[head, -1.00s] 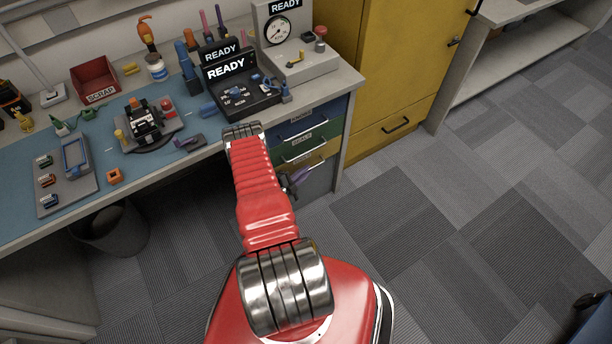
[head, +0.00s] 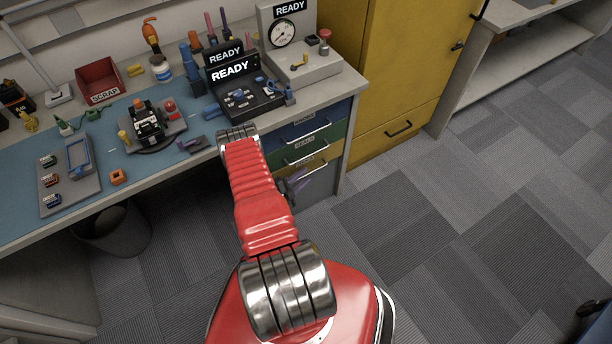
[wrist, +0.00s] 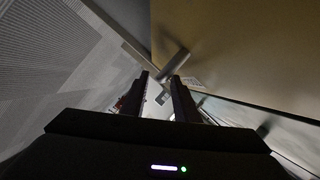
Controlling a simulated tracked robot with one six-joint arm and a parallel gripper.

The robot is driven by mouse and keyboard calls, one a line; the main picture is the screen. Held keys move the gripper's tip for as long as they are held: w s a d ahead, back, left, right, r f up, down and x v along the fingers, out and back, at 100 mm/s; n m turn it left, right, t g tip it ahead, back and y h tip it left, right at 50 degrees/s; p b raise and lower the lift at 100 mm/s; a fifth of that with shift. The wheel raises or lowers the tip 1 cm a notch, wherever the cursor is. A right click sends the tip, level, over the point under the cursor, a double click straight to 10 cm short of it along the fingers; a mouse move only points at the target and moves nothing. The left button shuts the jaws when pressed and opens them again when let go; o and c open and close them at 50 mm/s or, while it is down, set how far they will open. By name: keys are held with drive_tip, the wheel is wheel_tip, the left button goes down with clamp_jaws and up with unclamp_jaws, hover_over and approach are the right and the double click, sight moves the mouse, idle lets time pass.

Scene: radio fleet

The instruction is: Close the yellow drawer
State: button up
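The yellow drawer (head: 312,170) is the third front down in the drawer unit under the bench, below the blue and green drawers. My arm partly covers it in the head view. In the wrist view a tan-yellow front (wrist: 240,45), apparently this drawer, fills the upper right, with a bar handle (wrist: 174,63) and a small label. My gripper (wrist: 158,80) has its two dark fingers apart, with the tips close to the handle. I cannot tell whether they touch it. In the head view my gripper is mostly hidden behind my arm. How far the drawer stands out is unclear.
The blue drawer (head: 304,127) and green drawer (head: 325,148) are above. A tall yellow cabinet (head: 400,70) stands to the right. The bench top (head: 110,162) holds a red scrap bin (head: 97,82), READY consoles and tools. Carpet floor to the right is open.

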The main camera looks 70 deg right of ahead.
drive_tip(key=v, duration=1.1)
drive_tip(key=shift+a+f, duration=0.1)
idle(0.5)
